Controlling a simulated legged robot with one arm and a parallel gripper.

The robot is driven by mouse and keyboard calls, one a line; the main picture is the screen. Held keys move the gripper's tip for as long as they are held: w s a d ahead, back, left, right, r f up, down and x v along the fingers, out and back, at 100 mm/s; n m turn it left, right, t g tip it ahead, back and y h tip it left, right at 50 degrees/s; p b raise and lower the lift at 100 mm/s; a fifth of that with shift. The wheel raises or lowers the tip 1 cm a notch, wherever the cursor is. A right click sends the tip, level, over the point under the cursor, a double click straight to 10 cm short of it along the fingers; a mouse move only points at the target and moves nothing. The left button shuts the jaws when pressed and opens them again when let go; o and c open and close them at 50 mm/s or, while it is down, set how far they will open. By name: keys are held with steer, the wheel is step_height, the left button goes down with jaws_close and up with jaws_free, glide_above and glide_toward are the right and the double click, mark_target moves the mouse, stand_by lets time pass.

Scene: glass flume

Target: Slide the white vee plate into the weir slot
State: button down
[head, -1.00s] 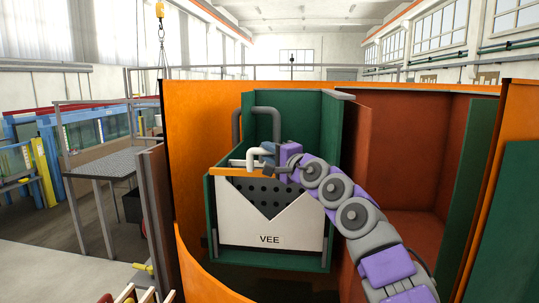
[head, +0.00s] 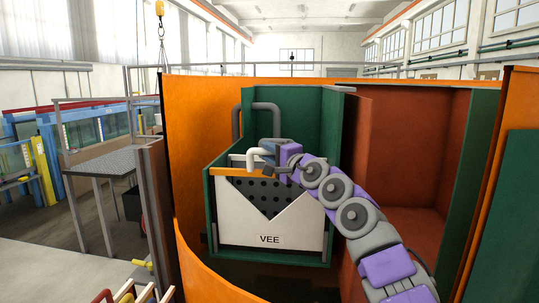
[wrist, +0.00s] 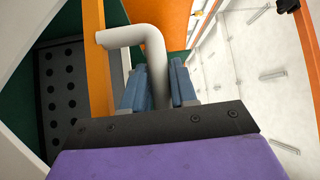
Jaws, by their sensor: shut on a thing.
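The white vee plate (head: 304,231) stands upright in the head view, with a V notch, the word VEE and an orange bar (head: 232,172) along its top. My gripper (head: 268,155) is shut on its bent white handle. In the wrist view, the blue fingers of my gripper (wrist: 158,88) close around the white handle (wrist: 150,45). The plate is in front of a dark perforated panel (head: 262,192), within the green channel's outline (head: 207,215). The weir slot itself is hidden, so I cannot tell whether the plate's edges are in it.
Curved orange walls (head: 190,130) stand close on the left and right of the channel. A grey pipe (head: 237,120) rises behind the plate. A brown-red recess (head: 410,150) opens to the right. A grey platform (head: 105,167) stands farther left.

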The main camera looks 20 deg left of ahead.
steer(key=shift+f+b, duration=0.65)
steer(key=c, duration=0.8)
jaws_free()
steer(key=shift+s, duration=0.1)
steer(key=b+v, duration=0.6)
steer(key=v, duration=1.1)
steer(key=shift+d, duration=0.2)
steer(key=shift+f, duration=0.1)
